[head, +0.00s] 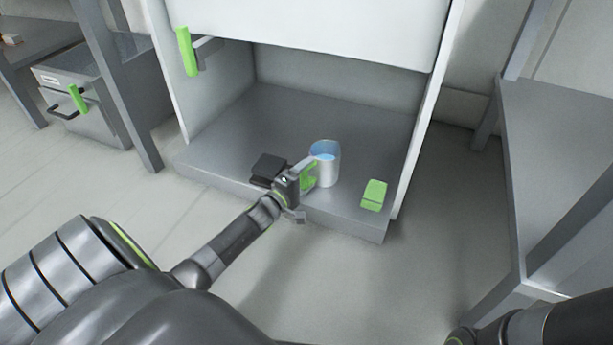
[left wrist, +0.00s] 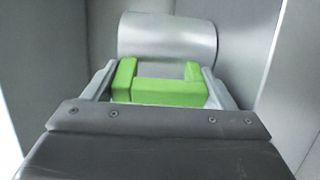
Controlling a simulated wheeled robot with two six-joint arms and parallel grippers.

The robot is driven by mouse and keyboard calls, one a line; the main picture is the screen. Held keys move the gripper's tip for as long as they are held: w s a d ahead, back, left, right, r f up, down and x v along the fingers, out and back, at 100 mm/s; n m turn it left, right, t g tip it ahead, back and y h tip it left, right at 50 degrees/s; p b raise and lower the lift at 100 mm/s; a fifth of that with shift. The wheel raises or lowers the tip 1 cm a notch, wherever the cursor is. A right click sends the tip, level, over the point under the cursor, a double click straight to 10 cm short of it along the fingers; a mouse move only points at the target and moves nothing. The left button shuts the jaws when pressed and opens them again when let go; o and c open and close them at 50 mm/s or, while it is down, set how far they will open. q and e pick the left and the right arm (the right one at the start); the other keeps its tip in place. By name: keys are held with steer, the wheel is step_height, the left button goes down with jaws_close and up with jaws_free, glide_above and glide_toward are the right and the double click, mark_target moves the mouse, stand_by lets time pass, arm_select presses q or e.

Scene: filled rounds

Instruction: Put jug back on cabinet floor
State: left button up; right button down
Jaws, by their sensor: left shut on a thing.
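The jug (head: 326,168) is a light grey cylinder with a blue inside and a green handle, and it looks upright. It is over the front part of the grey cabinet floor (head: 255,125); I cannot tell if its base touches. My left gripper (head: 308,174) is shut on the green handle from the left front. In the left wrist view the jug's metallic body (left wrist: 167,36) lies beyond the fingers, and the green handle (left wrist: 158,92) sits between them. My right gripper is not in view; only part of that arm shows at the bottom right.
The cabinet's white front panel (head: 310,30) is above. The cabinet floor behind the jug is clear. A grey table (head: 560,150) stands at right.

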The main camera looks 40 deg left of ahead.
arm_select(q)
steer(key=o, duration=1.2)
steer(key=shift+c, duration=0.2)
steer(key=shift+r, duration=0.1)
steer(key=s+p, duration=0.6)
steer(key=s, duration=0.6)
steer(key=shift+a, duration=0.3)
